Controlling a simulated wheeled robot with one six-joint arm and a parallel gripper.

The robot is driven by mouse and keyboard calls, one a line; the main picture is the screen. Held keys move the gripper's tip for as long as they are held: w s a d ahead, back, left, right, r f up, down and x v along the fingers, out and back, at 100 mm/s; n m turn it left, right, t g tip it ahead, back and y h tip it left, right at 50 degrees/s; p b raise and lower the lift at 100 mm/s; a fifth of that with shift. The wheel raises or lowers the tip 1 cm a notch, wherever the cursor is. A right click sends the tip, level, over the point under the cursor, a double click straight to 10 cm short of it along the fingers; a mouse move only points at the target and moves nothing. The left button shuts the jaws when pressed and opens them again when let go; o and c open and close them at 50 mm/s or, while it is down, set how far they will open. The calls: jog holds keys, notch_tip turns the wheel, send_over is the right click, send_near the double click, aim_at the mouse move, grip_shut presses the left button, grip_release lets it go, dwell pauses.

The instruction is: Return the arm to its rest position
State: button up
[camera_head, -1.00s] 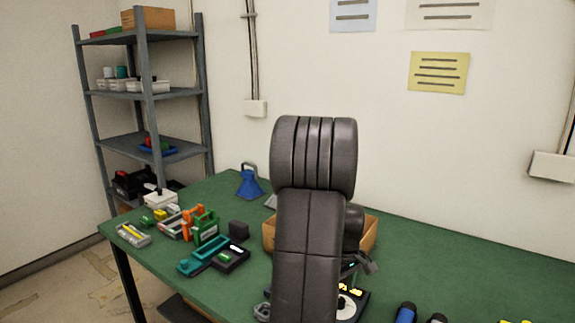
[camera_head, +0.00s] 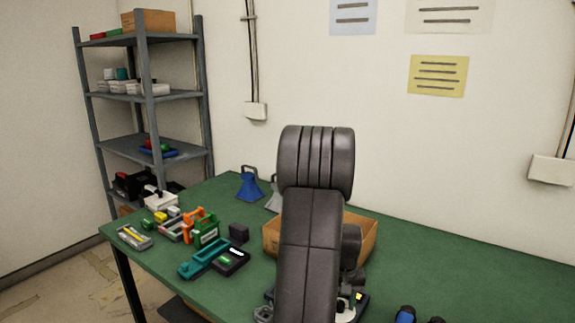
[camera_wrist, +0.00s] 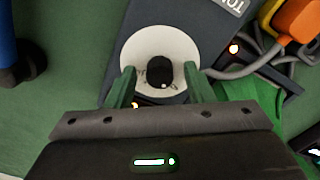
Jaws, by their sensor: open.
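My arm is the dark grey column in the middle of the head view, and it hides my gripper there. In the wrist view my gripper (camera_wrist: 162,78) is open, with its two green fingers apart and nothing held between them. Beyond the fingers is a dark device with a white round dial (camera_wrist: 139,48) and a black knob (camera_wrist: 159,70). The knob shows between the fingers; I cannot tell how far off it is. Part of this device (camera_head: 361,298) shows beside my arm in the head view.
The green table (camera_head: 440,262) carries a cardboard box (camera_head: 368,238) behind my arm, a teal-and-black device (camera_head: 212,257) and a blue bell-shaped thing (camera_head: 249,186). An orange plug (camera_wrist: 298,20) and grey cables lie near the dial. A grey shelf (camera_head: 150,92) stands at left.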

jog(key=m+p, duration=0.1)
jog(key=m, duration=0.5)
jog(key=shift+p, duration=0.4)
jog(key=m+p, duration=0.2)
jog(key=m, duration=0.3)
jog(key=shift+m, duration=0.4)
